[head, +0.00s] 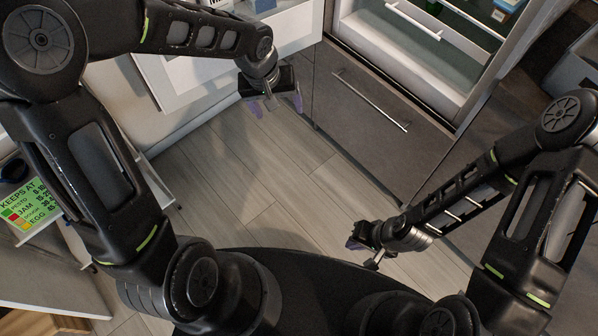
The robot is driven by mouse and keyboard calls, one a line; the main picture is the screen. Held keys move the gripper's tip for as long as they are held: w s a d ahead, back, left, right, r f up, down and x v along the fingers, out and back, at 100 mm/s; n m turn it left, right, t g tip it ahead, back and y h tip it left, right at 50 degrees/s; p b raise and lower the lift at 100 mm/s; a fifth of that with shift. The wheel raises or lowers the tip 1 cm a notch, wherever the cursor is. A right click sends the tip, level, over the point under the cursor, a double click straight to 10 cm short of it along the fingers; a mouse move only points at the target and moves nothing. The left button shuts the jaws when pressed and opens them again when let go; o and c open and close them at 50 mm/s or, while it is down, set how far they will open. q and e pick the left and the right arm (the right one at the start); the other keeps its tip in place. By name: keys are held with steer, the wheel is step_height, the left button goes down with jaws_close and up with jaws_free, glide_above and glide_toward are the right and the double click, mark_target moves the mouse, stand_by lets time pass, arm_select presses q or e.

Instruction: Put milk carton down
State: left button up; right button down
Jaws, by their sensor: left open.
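No milk carton can be made out for certain in the head view. My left gripper (277,106) hangs in front of the cabinet, near the white door's lower edge. Its purple-tipped fingers are spread, with nothing visible between them. My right gripper (364,252) is low, above the floor near the front of my base. It is seen at a steep angle, so its finger gap is unclear. An open fridge (385,38) stands at the top right, with small blue and green items (506,8) partly cut off at the frame's top edge.
The open white door (185,85) stands at the upper left. A grey drawer front (350,130) with a long handle (371,101) lies below the fridge. A green label sign (32,207) is on a white surface at the left. The wooden floor (255,180) between is clear.

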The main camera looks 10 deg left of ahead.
arm_select(q)
steer(key=s+d+f+h, duration=0.1)
steer(key=s+d+f, duration=0.4)
steer(key=s+f, duration=0.5)
steer(key=s+d+f+m+g+h, duration=0.1)
steer(key=s+d+f, duration=0.4)
steer(key=s+f, duration=0.5)
step_height(320, 180, down, 4)
steer(key=shift+s+f+m+g+h, duration=0.1)
steer(key=shift+s+m+g+h, duration=0.2)
steer(key=shift+h, duration=0.2)
steer(key=shift+w, duration=0.15)
